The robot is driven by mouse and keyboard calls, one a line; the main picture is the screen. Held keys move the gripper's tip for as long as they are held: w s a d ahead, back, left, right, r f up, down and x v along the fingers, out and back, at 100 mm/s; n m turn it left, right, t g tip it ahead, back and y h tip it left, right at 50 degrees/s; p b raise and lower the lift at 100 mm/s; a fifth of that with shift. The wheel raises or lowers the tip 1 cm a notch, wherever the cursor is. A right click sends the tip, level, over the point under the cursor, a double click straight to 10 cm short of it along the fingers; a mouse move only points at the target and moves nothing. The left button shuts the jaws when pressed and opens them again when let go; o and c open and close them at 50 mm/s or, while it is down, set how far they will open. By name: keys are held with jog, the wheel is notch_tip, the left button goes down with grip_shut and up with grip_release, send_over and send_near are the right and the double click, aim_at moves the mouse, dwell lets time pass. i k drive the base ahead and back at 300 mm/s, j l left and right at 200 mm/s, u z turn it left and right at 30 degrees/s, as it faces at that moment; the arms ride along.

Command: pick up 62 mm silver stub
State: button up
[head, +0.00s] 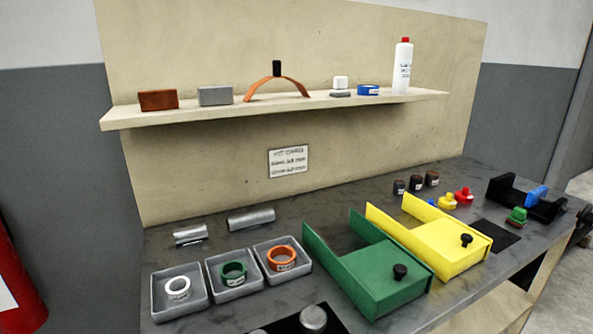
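Two silver cylinders lie on their sides on the dark bench behind the trays. The shorter silver cylinder (190,234) is at the left and has a white label. The longer silver cylinder (251,218) is just to its right. A round silver piece (314,319) stands on a black pad (283,326) at the bottom edge, partly cut off. I cannot read any size, so I cannot tell which one is the 62 mm stub. My gripper is not in view.
Three grey trays (157,303) hold a white, a green and an orange ring. A green fixture (385,283) and a yellow fixture (450,255) with upright walls and black knobs stand to the right. A shelf (420,96) overhangs the back. Small coloured parts sit at the right.

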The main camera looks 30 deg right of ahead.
aim_at(432, 177)
jog(key=l, duration=0.7)
jog(key=l+u, duration=0.15)
jog(key=l, duration=0.55)
jog(key=k+l, duration=0.1)
jog(key=l, duration=0.6)
jog(key=k+l+u, duration=0.1)
jog(key=l, duration=1.3)
jog(key=k+l+u, duration=0.15)
jog(key=l, duration=0.5)
jog(key=k+l, duration=0.15)
jog(key=l, duration=0.55)
jog(key=k+l+u, duration=0.1)
jog(key=l, duration=0.55)
